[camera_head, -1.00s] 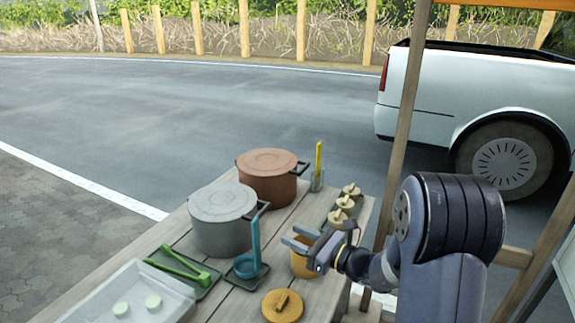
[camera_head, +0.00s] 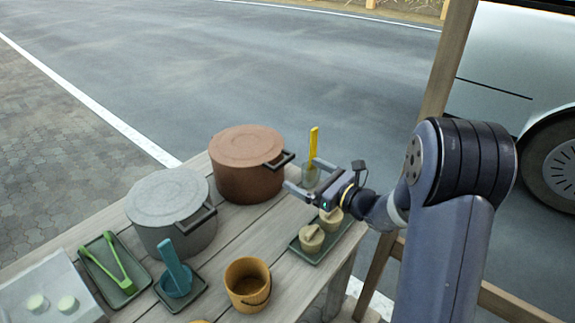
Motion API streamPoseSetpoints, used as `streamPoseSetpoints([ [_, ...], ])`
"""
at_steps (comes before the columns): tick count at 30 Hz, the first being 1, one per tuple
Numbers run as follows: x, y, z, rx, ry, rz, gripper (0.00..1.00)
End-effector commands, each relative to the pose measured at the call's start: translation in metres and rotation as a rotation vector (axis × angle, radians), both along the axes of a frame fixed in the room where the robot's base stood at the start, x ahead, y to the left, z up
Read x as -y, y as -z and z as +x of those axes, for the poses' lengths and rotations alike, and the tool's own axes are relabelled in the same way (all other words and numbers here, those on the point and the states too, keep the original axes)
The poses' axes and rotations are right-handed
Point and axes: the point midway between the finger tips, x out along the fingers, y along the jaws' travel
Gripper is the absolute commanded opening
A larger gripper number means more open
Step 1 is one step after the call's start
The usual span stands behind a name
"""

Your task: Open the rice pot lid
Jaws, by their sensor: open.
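Two lidded pots stand on the wooden table. The reddish-brown pot (camera_head: 248,181) has its flat lid (camera_head: 247,146) on and a dark handle (camera_head: 280,160) on its right side. The grey pot (camera_head: 172,232) has its lid (camera_head: 167,196) on too and stands nearer, to the left. I cannot tell which is the rice pot. My gripper (camera_head: 300,176) is open, just right of the brown pot near its handle.
An open orange pot (camera_head: 247,285), a blue ladle (camera_head: 174,268) in a dish and green tongs (camera_head: 118,263) are nearer.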

Motion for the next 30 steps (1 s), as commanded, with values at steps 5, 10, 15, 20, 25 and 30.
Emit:
streamPoseSetpoints([
  [5, -0.029, 0.000, 0.021, 0.001, -0.005, 0.001, 1.00],
  [10, -0.046, 0.000, 0.035, -0.001, -0.002, 0.001, 1.00],
  [15, -0.053, 0.000, 0.041, -0.001, -0.001, 0.002, 1.00],
  [20, -0.054, 0.000, 0.042, 0.000, 0.000, 0.001, 1.00],
  [25, -0.054, 0.000, 0.041, 0.000, 0.000, 0.001, 0.94],
  [30, -0.053, 0.000, 0.041, -0.001, 0.000, 0.001, 0.80],
])
